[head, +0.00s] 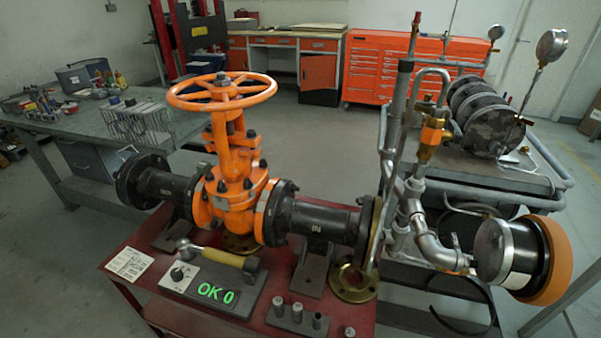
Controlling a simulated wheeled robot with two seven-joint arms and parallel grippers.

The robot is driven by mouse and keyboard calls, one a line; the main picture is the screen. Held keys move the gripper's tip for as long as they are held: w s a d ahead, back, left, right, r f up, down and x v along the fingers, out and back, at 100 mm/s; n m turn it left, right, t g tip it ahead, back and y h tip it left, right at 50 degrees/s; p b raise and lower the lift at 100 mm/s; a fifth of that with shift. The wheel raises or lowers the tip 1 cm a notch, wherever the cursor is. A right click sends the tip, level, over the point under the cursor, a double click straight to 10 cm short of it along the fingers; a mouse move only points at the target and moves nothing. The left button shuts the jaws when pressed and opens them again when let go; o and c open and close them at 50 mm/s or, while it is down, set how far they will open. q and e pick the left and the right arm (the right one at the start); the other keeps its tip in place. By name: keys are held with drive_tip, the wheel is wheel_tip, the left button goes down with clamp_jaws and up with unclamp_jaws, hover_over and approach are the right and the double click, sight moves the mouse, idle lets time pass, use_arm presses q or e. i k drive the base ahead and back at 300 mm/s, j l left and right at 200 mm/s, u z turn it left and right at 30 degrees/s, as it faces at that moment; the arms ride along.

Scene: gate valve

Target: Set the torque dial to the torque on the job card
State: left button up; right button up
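The torque dial (178,273) is a small dark knob on a pale square plate at the left end of a grey box (235,282) on the red bench. Its marks are too small to read. The box's green display (216,293) reads "OK 0". A tool with a yellow handle (222,257) lies along the back of the box. The job card (130,263), a white printed sheet, lies flat left of the box; its text is too small to read. Neither of my grippers shows in the head view.
An orange gate valve (233,170) with a handwheel (222,91) and black flanged pipes stands behind the box. Several sockets (297,312) stand in front of the box on the right. Grey piping (425,240) and a cart (505,175) crowd the right side.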

sight(177, 275)
drive_tip(key=u, duration=1.15)
